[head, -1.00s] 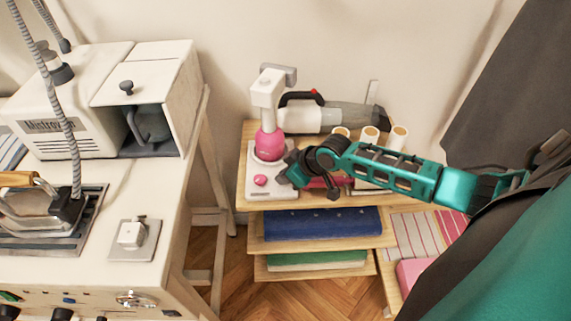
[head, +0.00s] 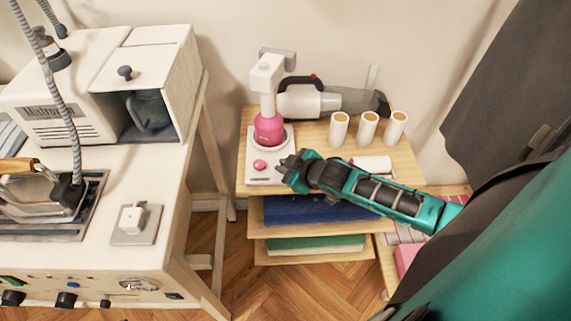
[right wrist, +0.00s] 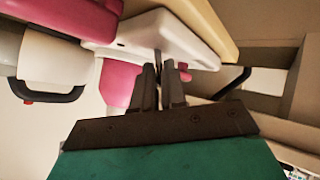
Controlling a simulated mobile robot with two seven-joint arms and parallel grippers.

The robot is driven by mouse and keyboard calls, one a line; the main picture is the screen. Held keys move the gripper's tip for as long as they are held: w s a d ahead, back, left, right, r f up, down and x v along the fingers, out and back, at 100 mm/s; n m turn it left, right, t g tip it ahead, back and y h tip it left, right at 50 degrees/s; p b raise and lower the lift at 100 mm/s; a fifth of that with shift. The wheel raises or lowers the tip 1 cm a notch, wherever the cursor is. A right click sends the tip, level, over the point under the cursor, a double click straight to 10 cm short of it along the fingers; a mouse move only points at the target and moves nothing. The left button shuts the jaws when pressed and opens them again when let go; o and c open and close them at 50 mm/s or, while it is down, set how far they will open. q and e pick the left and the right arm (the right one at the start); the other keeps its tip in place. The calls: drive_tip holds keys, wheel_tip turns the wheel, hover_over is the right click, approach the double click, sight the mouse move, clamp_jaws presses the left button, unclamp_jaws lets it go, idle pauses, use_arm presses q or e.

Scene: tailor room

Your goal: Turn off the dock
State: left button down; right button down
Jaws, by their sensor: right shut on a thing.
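The dock is a white base (head: 257,174) with a pink round button (head: 260,165) on top. It stands on the wooden shelf, and a white and pink device (head: 268,128) stands upright on it. My right gripper (head: 286,163) is at the dock's right side, low beside the edge. In the right wrist view my gripper's fingers (right wrist: 161,72) are close together at the edge of the white dock (right wrist: 165,35), shut on a narrow part there. That part is mostly hidden by the fingers. My left gripper is not in view.
On the shelf top (head: 405,165) stand several cream rolls (head: 367,128), a pink and white roll (head: 371,164) and a handheld vacuum (head: 315,101). Blue and green folded cloths lie on lower shelves. An ironing station (head: 110,180) with an iron (head: 40,200) stands at left.

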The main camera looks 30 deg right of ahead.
drive_tip(key=c, duration=1.5)
unclamp_jaws()
drive_tip(key=shift+c, duration=0.2)
drive_tip(key=shift+s, duration=0.1)
drive_tip(key=v, duration=1.2)
drive_tip(key=shift+s+r, duration=0.25)
drive_tip(key=shift+r, duration=0.05)
drive_tip(key=s+a+f+m, duration=0.3)
drive_tip(key=a+f, duration=0.4)
drive_tip(key=a, duration=0.5)
drive_tip(key=shift+s+a+f+m+y, duration=0.2)
drive_tip(key=shift+s+f+m+y, duration=0.2)
drive_tip(key=shift+s, duration=0.45)
